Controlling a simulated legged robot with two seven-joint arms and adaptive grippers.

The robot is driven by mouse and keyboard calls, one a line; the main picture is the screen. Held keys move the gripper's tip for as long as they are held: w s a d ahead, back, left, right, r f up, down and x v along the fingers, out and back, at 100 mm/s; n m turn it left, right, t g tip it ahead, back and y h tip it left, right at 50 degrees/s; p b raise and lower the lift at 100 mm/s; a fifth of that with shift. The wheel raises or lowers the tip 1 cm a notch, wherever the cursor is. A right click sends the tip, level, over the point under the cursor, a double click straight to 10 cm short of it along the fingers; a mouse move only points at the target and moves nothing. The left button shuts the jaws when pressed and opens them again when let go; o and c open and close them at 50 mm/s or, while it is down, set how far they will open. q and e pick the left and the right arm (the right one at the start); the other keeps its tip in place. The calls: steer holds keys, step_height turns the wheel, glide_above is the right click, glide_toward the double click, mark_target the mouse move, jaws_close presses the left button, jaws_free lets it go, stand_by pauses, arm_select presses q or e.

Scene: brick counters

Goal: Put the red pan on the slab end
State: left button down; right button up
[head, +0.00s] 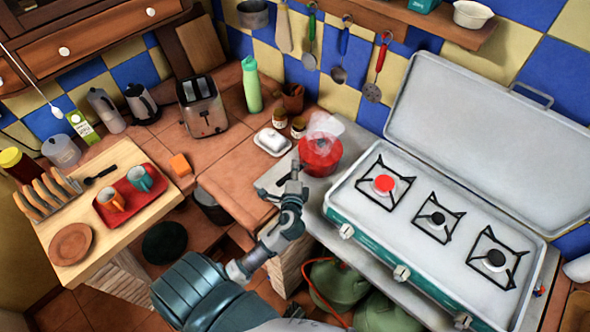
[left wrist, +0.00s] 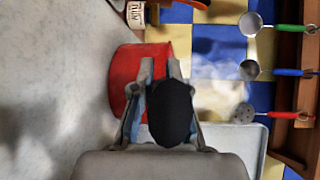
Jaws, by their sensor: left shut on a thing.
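The red pan (head: 320,157) is at the left end of the grey slab (head: 345,130), left of the camp stove, with pale steam over it. My left gripper (head: 296,181) is at the pan's near left side, shut on its handle. In the left wrist view the red pan (left wrist: 140,75) is just beyond my left gripper (left wrist: 160,75), whose fingers flank the black handle (left wrist: 172,112). Grey slab surface shows beside the pan there. I cannot tell whether the pan's base touches the slab. My right gripper is not in view.
The open camp stove (head: 430,215) has several burners, the left one glowing red (head: 384,184). A butter dish (head: 272,141) and small jars (head: 279,117) stand close behind the pan. Utensils (head: 375,75) hang on the wall.

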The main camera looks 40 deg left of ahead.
arm_select(q)
steer(key=shift+d+r, duration=0.1)
steer(key=shift+d, duration=0.05)
steer(key=c, duration=1.6)
jaws_free()
steer(key=o, duration=0.4)
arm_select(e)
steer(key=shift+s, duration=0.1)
arm_select(q)
steer(key=shift+s, duration=0.1)
steer(key=shift+s+d, duration=0.1)
steer(key=shift+s, duration=0.2)
steer(key=v, duration=1.1)
steer(key=shift+w+d+b, duration=0.1)
steer(key=shift+b, duration=0.3)
steer(key=shift+d, duration=0.1)
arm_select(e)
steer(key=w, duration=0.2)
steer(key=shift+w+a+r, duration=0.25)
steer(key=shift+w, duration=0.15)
